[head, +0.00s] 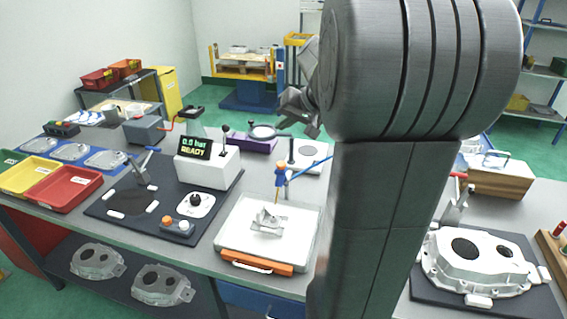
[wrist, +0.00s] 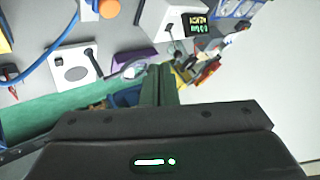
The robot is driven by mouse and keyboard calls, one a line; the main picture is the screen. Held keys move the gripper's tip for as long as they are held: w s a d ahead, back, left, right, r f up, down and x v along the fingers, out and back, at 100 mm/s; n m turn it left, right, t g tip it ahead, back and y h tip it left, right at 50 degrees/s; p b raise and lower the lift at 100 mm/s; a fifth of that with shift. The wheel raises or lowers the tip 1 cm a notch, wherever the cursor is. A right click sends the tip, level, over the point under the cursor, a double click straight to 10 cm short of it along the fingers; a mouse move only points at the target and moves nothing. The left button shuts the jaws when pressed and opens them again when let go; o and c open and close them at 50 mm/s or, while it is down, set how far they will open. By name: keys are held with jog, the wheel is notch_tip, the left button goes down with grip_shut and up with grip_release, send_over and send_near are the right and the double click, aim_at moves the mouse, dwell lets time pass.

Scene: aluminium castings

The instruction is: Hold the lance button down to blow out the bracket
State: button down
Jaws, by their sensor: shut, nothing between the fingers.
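The bracket (head: 267,221), a small grey casting, sits in a white tray (head: 226,232) with an orange front handle. The blue and orange lance (head: 280,173) stands upright over it, its thin tip pointing down at the bracket. In the wrist view, part of the lance (wrist: 107,8) shows at the top edge; I cannot make out its button. My gripper (head: 302,115) is above and behind the lance in the head view, apart from it. In the wrist view my gripper (wrist: 160,72) is shut, with nothing between the fingers.
A white box (head: 220,170) has a display (head: 195,147) reading 0.0 bar, READY. A blue hose (head: 310,168) runs from the lance. A black knob (head: 195,201) stands left of the tray. A large casting (head: 480,262) lies at right. My arm hides the middle of the table.

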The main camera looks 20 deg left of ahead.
aim_at(284, 165)
jog(key=shift+f, duration=0.15)
notch_tip(284, 165, down, 9)
jog(key=b, duration=0.6)
jog(key=shift+r+b, duration=0.2)
jog(key=shift+b, duration=0.1)
dwell(1.5)
jog(key=shift+f+b, duration=0.4)
jog(key=shift+b, duration=0.05)
jog(key=shift+f+b, duration=0.5)
jog(key=shift+f, duration=0.05)
dwell(0.6)
jog(key=shift+r, duration=0.1)
dwell(1.7)
jog(key=shift+r+p, duration=0.65)
jog(key=shift+r, duration=0.25)
jog(key=shift+r+p, duration=1.75)
jog(key=shift+r, duration=0.75)
